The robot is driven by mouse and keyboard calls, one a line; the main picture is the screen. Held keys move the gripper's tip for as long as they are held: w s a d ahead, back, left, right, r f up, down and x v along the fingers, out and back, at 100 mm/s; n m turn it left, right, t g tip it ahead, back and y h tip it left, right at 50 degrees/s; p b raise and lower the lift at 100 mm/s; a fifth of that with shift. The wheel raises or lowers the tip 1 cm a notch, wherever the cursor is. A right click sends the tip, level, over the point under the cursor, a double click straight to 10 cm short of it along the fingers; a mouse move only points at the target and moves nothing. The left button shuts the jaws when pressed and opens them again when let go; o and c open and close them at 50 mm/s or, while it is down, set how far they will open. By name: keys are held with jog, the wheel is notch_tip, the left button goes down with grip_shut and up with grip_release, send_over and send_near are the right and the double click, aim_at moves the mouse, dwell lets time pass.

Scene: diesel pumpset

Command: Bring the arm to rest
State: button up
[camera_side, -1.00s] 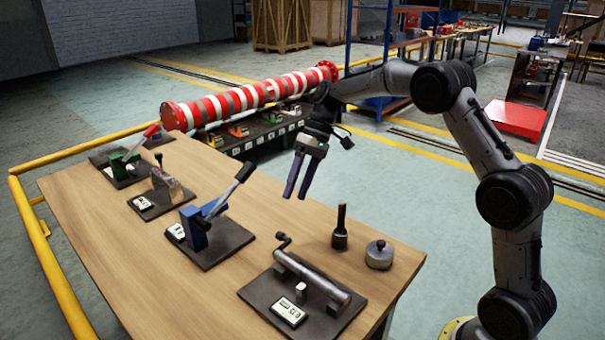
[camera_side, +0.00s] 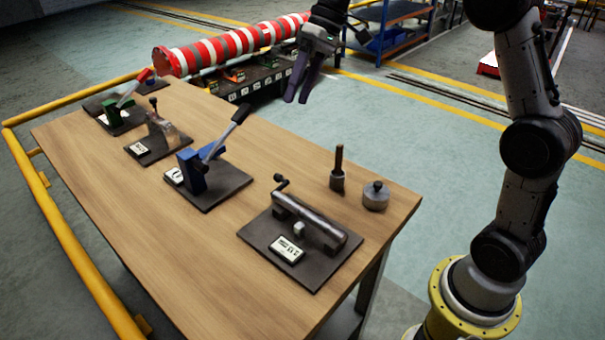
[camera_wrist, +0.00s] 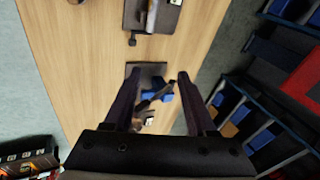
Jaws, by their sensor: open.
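My gripper (camera_side: 304,82) is open and empty in the side view, its two dark fingers pointing down. It hangs in the air beyond the far edge of the wooden table (camera_side: 225,268), apart from everything on it. In the wrist view the open fingers (camera_wrist: 158,95) frame the blue lever unit (camera_wrist: 165,92) on its dark plate, seen from above at a distance. The same blue lever unit (camera_side: 192,174) stands in the middle of the table with its lever tilted up to the right.
On the table are a green lever unit (camera_side: 112,112), a small metal lever unit (camera_side: 160,135), a steel cylinder unit (camera_side: 310,222), a dark upright tool (camera_side: 338,172) and a round weight (camera_side: 375,195). A red-and-white pipe (camera_side: 230,46) lies behind. A yellow rail (camera_side: 75,240) runs along the left.

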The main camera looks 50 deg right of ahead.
jog(key=s+a+r+t+h, duration=0.1)
jog(key=s+a+r, duration=0.1)
jog(key=s, duration=0.7)
jog(key=s+a+r+t+h, duration=0.1)
jog(key=s+a+r+h, duration=0.15)
jog(key=s, duration=0.55)
jog(key=s+d+f+m+t+h, duration=0.1)
jog(key=s+d+f, duration=0.3)
jog(key=s+f, duration=0.5)
jog(key=shift+s+d+f+t+h, duration=0.2)
jog(key=shift+s+f+t+h, duration=0.2)
jog(key=shift+s+t, duration=0.4)
jog(key=shift+r, duration=0.1)
